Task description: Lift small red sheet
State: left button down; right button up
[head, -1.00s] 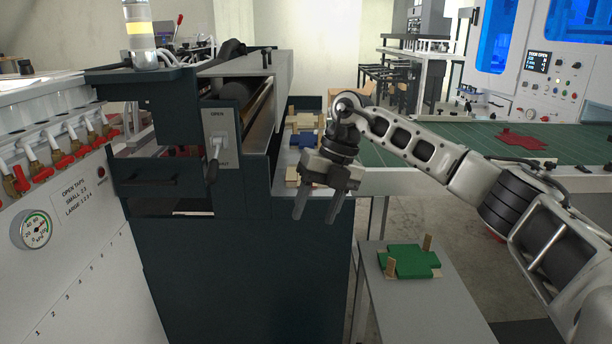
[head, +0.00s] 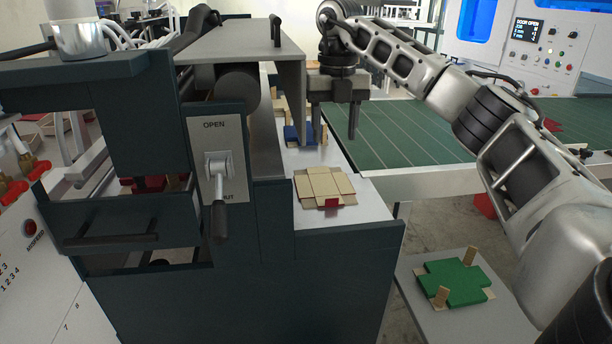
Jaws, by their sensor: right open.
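Red shows at the front edge (head: 332,203) of a tan cardboard piece on the white table; I cannot tell whether it is a separate sheet underneath. Another red sheet (head: 552,125) lies on the green mat at the right, mostly hidden behind my right arm. My right gripper (head: 334,122) is open, empty and pointing down, behind the tan cardboard piece (head: 322,184) in the picture and near a blue piece (head: 300,134). My left gripper is out of view.
A dark machine with an OPEN lever (head: 217,185) stands left of the white table (head: 355,212). A green cross-shaped piece with wooden blocks (head: 455,283) lies on a lower grey stand. The green mat (head: 395,135) is largely clear beyond my gripper.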

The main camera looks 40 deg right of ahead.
send_near(332, 209)
jog(key=shift+s, duration=0.15)
jog(key=shift+f+p, duration=0.6)
jog(key=shift+f, duration=2.5)
jog(key=shift+c, duration=0.3)
jog(key=shift+w, duration=0.2)
jog(key=c, duration=1)
